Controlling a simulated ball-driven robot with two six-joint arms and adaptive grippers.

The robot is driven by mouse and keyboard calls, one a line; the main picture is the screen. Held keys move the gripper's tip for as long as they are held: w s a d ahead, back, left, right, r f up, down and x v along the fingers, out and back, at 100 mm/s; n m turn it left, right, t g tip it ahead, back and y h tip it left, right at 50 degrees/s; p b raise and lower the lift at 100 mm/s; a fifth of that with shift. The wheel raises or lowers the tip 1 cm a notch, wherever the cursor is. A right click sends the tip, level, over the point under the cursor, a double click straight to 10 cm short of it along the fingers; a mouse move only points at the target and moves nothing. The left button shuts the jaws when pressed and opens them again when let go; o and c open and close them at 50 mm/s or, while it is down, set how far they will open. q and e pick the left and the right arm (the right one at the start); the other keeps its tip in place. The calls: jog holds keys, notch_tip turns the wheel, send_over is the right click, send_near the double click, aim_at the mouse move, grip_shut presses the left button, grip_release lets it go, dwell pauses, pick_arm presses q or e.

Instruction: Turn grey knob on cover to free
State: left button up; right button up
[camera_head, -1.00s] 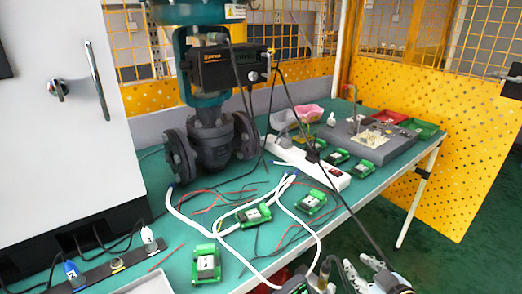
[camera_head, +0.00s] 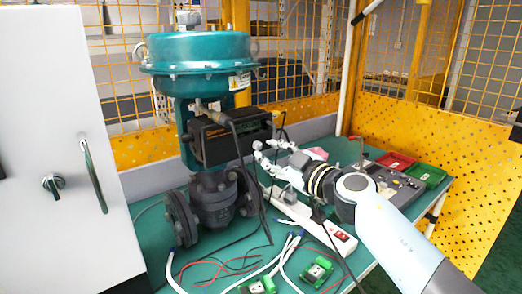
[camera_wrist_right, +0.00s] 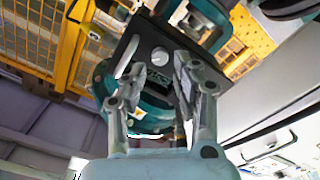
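The valve positioner (camera_head: 215,146) is a black box mounted on the teal valve actuator (camera_head: 195,52). In the right wrist view its dark cover (camera_wrist_right: 143,48) faces the camera and carries a round grey knob (camera_wrist_right: 159,57). My right gripper (camera_head: 259,152) is close to the right end of the positioner in the head view. In the right wrist view this gripper (camera_wrist_right: 162,85) has its two fingers apart, with the knob in the gap beyond the fingertips. No contact with the knob can be made out. The knob is not clear in the head view. My left gripper is out of view.
A white power strip (camera_head: 312,222), green circuit boards (camera_head: 316,271) and loose cables lie on the green table (camera_head: 150,225). A white cabinet (camera_head: 60,130) stands on the left. Red (camera_head: 397,160) and green (camera_head: 428,175) trays are at the back right.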

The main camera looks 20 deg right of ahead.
aim_at(259, 146)
jog(key=shift+b+x, duration=0.3)
jog(key=shift+x, duration=1.5)
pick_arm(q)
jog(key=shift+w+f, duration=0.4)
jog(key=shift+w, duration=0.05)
pick_arm(e)
grip_shut()
